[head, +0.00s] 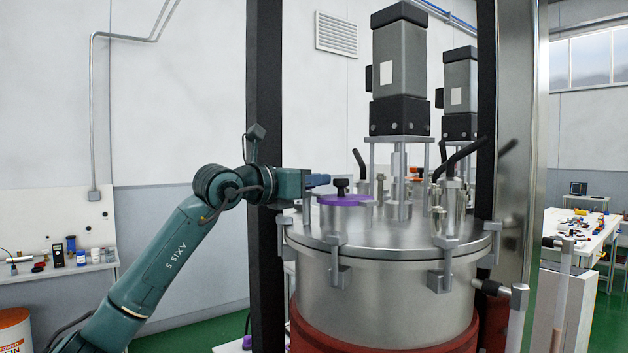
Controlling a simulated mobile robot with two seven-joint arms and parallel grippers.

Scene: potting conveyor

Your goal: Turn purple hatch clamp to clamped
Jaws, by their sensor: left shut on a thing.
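The purple hatch (345,200) lies closed and flat on the left part of the steel vessel's lid (400,235). A black knob (341,186) stands on top of it. My left gripper (318,183) reaches in from the left, level, at the hatch's left edge. It is shut on the hatch's clamp, though the fingers and a blue piece beside them cover most of the grip. The clamp's exact angle is too small to tell. My right gripper is not in view.
Dark motors (401,70) on posts rise from the lid behind the hatch. Black curved handles (458,158) stand on the lid to the right. A dark upright post (265,120) is behind my left wrist. Grey brackets (338,277) ring the lid's rim.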

